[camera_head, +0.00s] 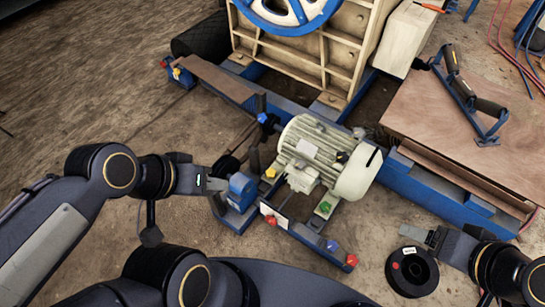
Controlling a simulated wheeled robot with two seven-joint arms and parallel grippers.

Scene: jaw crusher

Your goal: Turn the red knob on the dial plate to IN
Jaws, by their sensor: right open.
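A small red knob (271,220) shows at the front of the blue motor frame, against a small white plate (281,213) that may be the dial plate. Its markings are too small to read. My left gripper (221,185) is left of the knob, close to a blue block (241,188). I cannot tell whether it touches the block or whether its jaws are apart. My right gripper (415,234) is open, well right of the knob, above or beside a black disc (412,272) with a small red mark.
A cream motor (318,152) sits behind the knob. Other coloured knobs are around it, including another red one (352,261) at the frame's front corner. A brown board (430,125) carrying a black-handled tool (467,95) is at right. Bare floor lies at left.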

